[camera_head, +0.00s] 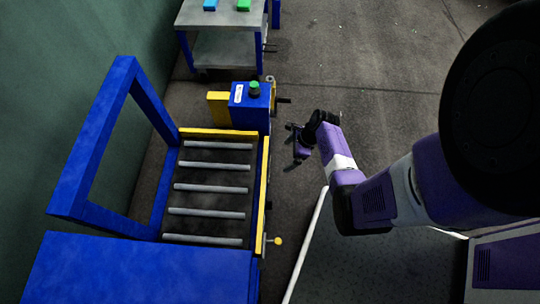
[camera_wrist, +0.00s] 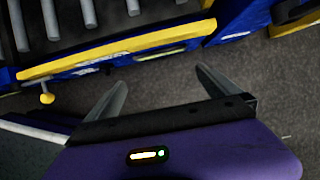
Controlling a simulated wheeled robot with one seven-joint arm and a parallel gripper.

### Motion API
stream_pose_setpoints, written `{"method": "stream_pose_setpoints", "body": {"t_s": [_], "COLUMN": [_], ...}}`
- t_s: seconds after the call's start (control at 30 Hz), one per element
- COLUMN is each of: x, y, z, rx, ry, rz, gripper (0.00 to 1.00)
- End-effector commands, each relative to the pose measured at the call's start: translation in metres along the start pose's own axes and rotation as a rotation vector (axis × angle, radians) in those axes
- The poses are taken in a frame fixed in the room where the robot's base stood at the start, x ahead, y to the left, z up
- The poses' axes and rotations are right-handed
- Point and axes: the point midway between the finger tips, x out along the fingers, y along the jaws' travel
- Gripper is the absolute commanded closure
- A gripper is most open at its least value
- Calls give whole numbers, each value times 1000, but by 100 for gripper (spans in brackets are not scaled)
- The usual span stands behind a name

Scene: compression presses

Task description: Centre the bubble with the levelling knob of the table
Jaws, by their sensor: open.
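The roller table (camera_head: 264,165) has a yellow rim and grey rollers. A small yellow ball knob (camera_head: 278,241) sticks out at its near right corner; it also shows at the left of the wrist view (camera_wrist: 47,98). A black handle (camera_head: 284,100) sticks out beside the blue box; I cannot tell which is the levelling knob. A pale greenish strip (camera_wrist: 160,53) on the table's side may be the level; no bubble can be made out. My gripper (camera_wrist: 165,88) is open and empty, right of the table in the head view and apart from both knobs.
A blue box (camera_head: 250,108) with a green button stands at the table's far end. A blue frame (camera_head: 85,150) rises on the left. A grey trolley (camera_head: 225,18) stands behind. The floor (camera_head: 370,95) right of the table is clear.

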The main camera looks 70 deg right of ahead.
Motion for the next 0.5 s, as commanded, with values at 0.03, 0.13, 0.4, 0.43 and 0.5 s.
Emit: {"method": "stream_pose_setpoints", "body": {"t_s": [0.03, 0.13, 0.4, 0.43, 0.5], "x": [-7, -11, -12, -12, -12], "y": [0, 0, 0, 0, 0], "z": [1, 1, 0, 0, 0], "rx": [1, 2, 1, 1, -2], "ry": [0, 0, 0, 0, 0], "rz": [0, 0, 0, 0, 0], "gripper": [0, 0, 0, 0, 0]}}
